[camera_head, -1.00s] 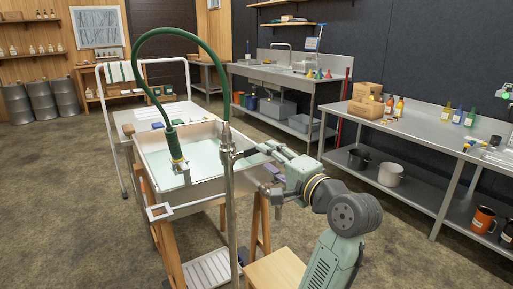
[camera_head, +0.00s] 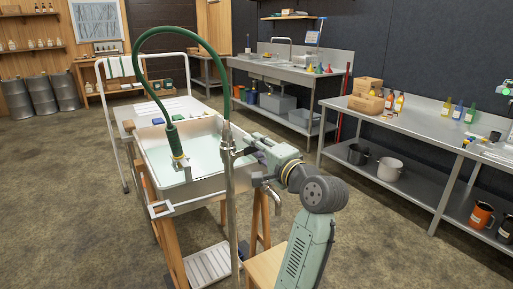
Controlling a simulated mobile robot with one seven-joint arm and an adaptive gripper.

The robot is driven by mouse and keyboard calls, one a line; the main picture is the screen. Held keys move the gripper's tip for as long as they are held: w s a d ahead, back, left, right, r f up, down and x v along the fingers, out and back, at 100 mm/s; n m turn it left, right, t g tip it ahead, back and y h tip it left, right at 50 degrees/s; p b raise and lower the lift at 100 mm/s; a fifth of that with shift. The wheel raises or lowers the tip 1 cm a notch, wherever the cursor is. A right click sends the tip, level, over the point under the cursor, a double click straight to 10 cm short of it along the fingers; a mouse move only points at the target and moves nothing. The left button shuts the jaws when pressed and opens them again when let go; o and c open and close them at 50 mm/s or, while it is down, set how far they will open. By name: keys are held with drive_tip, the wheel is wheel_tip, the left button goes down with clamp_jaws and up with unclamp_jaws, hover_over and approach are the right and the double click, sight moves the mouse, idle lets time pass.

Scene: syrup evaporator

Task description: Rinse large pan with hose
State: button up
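The large pan (camera_head: 210,184) is a pale rectangular basin on a wooden stand, with a pale green inside. The green hose (camera_head: 183,32) arches from the top of a metal post (camera_head: 231,205) in front of the pan down to its nozzle (camera_head: 173,140). The nozzle hangs upright at a bracket by the pan's near left rim. My gripper (camera_head: 245,148) is at the pan's right side, just right of the post's upper fitting. Its fingertips are small and partly hidden near the post; I cannot tell whether they are open or touching it.
A metal spout (camera_head: 276,197) sticks out below my wrist. A wooden stool (camera_head: 264,268) stands beside my arm. A slatted white rack (camera_head: 207,264) lies low under the pan. A steel bench (camera_head: 400,126) with bottles is at right. The floor at left is clear.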

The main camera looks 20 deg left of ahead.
clamp_jaws()
idle(0.5)
drive_tip(key=shift+f+m+p, duration=0.4)
drive_tip(key=shift+m+p, duration=0.15)
drive_tip(key=shift+m, duration=0.25)
drive_tip(key=shift+o, duration=2)
unclamp_jaws()
drive_tip(key=shift+d, duration=0.15)
drive_tip(key=v, duration=1.2)
